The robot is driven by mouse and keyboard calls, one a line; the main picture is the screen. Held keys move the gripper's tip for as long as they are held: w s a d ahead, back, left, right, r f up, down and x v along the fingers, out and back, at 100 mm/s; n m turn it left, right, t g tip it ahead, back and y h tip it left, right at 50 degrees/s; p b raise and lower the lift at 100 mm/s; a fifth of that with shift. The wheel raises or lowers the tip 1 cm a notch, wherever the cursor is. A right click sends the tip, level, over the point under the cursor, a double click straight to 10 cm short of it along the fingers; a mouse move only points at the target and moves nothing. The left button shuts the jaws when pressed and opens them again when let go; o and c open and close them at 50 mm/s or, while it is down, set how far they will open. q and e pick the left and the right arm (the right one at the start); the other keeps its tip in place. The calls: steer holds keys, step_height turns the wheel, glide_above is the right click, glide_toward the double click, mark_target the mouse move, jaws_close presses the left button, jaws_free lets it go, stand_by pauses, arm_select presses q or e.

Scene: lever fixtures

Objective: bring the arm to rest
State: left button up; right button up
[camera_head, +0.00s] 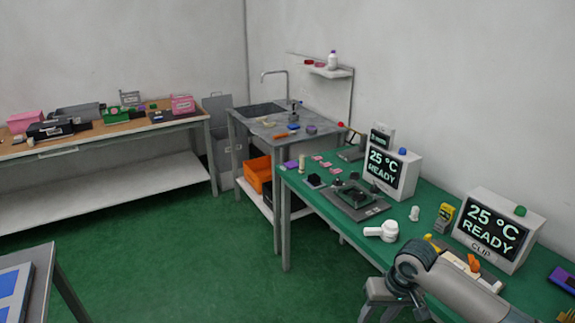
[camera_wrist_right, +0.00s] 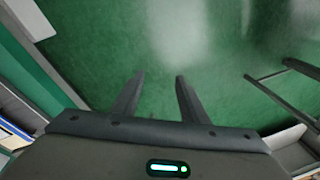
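My right arm comes in from the lower right in the head view, bent in front of the green-topped bench (camera_head: 330,205). Its gripper hangs at the bottom edge of the head view, partly cut off. In the right wrist view my right gripper (camera_wrist_right: 158,82) has its two fingers apart with nothing between them. My left arm and left gripper are not in view.
Two display boxes reading 25 °C READY (camera_head: 490,229) stand on the green bench among small fixtures. A white rounded item (camera_head: 382,231) lies near its front edge. A sink bench (camera_head: 262,125) and a wooden-topped bench (camera_head: 100,130) stand behind. Open floor (camera_head: 190,240) lies left.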

step_height(320, 180, down, 17)
steer(key=w+m+t, duration=0.1)
steer(key=w, duration=0.1)
steer(key=s+d+f, duration=0.2)
steer(key=s+f, duration=0.1)
steer(key=f, duration=0.4)
steer(key=s+d+f+t+b, duration=0.1)
steer(key=s+f, duration=0.3)
steer(key=f, duration=0.3)
steer(key=s+d+f, duration=0.2)
steer(key=s+f, duration=0.1)
steer(key=f, duration=0.3)
steer(key=s+d+f+h, duration=0.1)
steer(key=s+f, duration=0.6)
steer(key=s, duration=0.3)
steer(key=s+f+h, duration=0.1)
steer(key=s+f, duration=0.5)
steer(key=s, duration=0.4)
steer(key=s+a+f+n+g, duration=0.1)
steer(key=s+f, duration=0.2)
steer(key=s, duration=0.8)
steer(key=s+a+f+n+g, duration=0.1)
steer(key=s+f, duration=0.2)
steer(key=s, duration=0.9)
steer(key=shift+a+n+b, duration=0.3)
steer(key=shift+n+b, duration=0.1)
